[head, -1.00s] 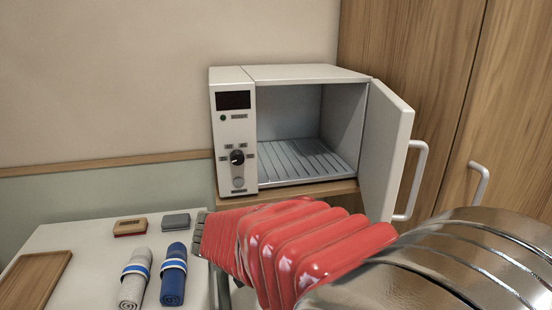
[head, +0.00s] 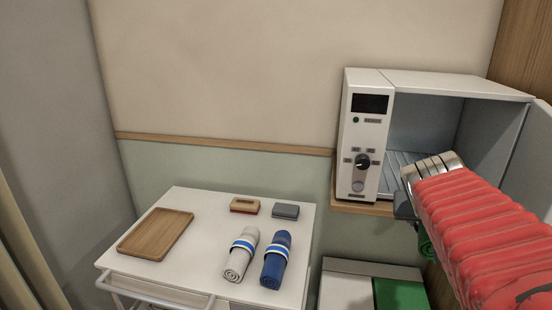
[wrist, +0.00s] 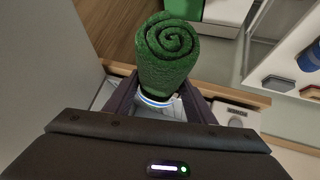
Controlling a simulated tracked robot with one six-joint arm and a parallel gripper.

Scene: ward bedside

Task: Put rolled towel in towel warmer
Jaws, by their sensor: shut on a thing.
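A green rolled towel (wrist: 168,55) with a white and blue band is between the fingers of my gripper (wrist: 160,97) in the wrist view, its spiral end facing the camera. In the head view a small part of the green towel (head: 425,243) shows below my gripper (head: 405,207), in front of the warmer; my red-sleeved arm hides much of that area. The towel warmer (head: 362,190) is a white box with a dial and dark display. Its door (head: 530,165) stands open at the right, and its slatted inside floor (head: 397,172) is visible and bare where seen.
A white trolley (head: 190,262) at the left holds a wooden tray (head: 157,233), a grey towel roll (head: 240,254), a blue towel roll (head: 276,262) and two small boxes, one red and tan (head: 244,205), one grey (head: 285,211). A bin with a green lid part (head: 400,296) stands below the warmer.

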